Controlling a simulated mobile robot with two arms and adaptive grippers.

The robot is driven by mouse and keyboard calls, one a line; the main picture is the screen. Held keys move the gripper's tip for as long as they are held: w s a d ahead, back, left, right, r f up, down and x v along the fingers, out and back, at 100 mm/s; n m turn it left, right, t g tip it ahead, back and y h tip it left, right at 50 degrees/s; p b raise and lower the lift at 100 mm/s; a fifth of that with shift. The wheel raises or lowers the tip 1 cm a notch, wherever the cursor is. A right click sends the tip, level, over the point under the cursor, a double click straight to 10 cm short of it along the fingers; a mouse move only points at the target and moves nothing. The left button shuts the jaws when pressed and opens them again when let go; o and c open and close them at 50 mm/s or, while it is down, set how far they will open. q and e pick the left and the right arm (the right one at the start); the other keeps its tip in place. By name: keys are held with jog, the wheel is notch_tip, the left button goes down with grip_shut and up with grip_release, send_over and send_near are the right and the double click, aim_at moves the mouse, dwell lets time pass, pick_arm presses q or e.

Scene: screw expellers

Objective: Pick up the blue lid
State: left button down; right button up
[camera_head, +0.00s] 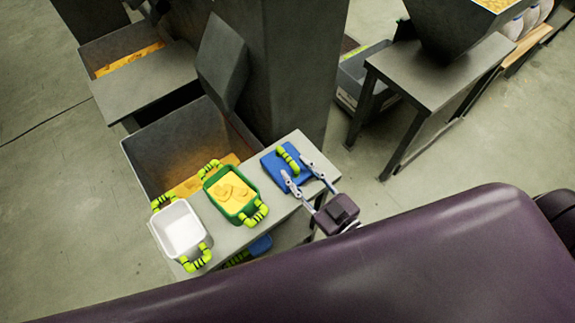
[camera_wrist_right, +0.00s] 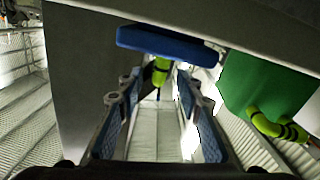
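The blue lid (camera_head: 270,167) lies flat on the right end of the small grey table, with its yellow-green black-banded handle (camera_head: 288,158) on top. My right gripper (camera_head: 296,169) is open at the near edge of the lid, one finger to each side of the handle's line. In the right wrist view the lid (camera_wrist_right: 165,43) is ahead of the open fingers (camera_wrist_right: 160,76), and its handle shows in the gap between them. Nothing is clamped. I cannot tell whether a fingertip touches the lid. My left gripper is not in view.
On the table (camera_head: 283,205), a green bin (camera_head: 246,211) with yellow contents and an empty white bin (camera_head: 181,231) stand left of the lid. A blue object (camera_head: 261,245) shows below the table's near edge. A grey column (camera_head: 290,75) stands behind.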

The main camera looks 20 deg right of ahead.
aim_at(289, 161)
jog(key=shift+x, duration=1.85)
jog(key=shift+c, duration=0.5)
grip_shut()
